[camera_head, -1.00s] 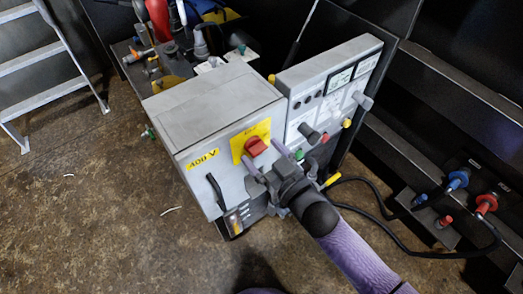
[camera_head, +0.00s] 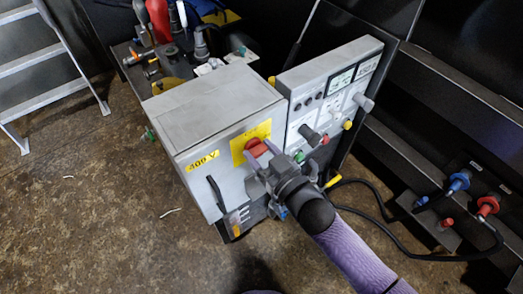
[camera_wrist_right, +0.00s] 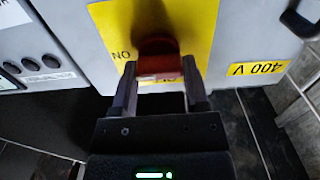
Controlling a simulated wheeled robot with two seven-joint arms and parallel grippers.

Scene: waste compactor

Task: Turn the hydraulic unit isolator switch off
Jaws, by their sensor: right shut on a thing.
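The isolator switch is a red knob (camera_head: 257,146) on a yellow plate (camera_head: 240,152) on the front of the grey cabinet (camera_head: 195,145). In the right wrist view the red knob (camera_wrist_right: 160,62) sits between the two fingers of my right gripper (camera_wrist_right: 160,82), in front of the yellow plate (camera_wrist_right: 200,20). My right gripper (camera_head: 260,155) is shut on the knob in the head view too, and its fingers partly hide it. The knob's exact turn position is hard to read. My left gripper is not in view.
A control panel (camera_head: 325,95) with buttons and knobs stands right of the cabinet. A black handle (camera_head: 216,195) sticks out of the cabinet front at lower left. Black hoses with blue (camera_head: 459,181) and red (camera_head: 487,205) couplings lie at right.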

